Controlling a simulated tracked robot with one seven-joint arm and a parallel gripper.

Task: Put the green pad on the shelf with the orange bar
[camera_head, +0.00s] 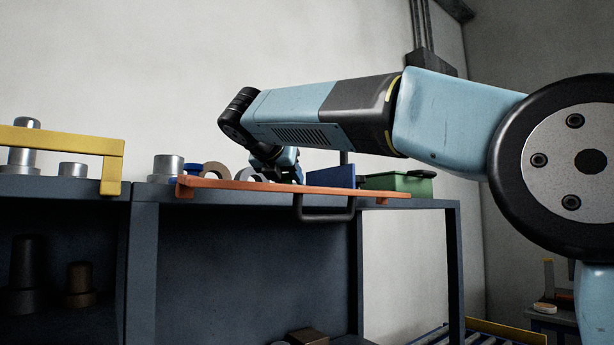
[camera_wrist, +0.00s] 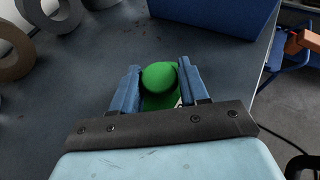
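The green pad (camera_wrist: 160,77), with a rounded top and a small pale mark beside it, lies between the two blue fingers of my gripper (camera_wrist: 159,66) in the wrist view. The fingers stand apart, close along its sides; whether they press on it I cannot tell. In the head view my gripper (camera_head: 275,165) is low over the right shelf unit, its tips and the pad hidden behind the front bar. The orange bar (camera_head: 290,187) runs along the front of that unit's top (camera_head: 430,204).
A yellow bar (camera_head: 60,140) fronts the left unit. The blue bin also shows just beyond my fingers in the wrist view (camera_wrist: 215,14).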

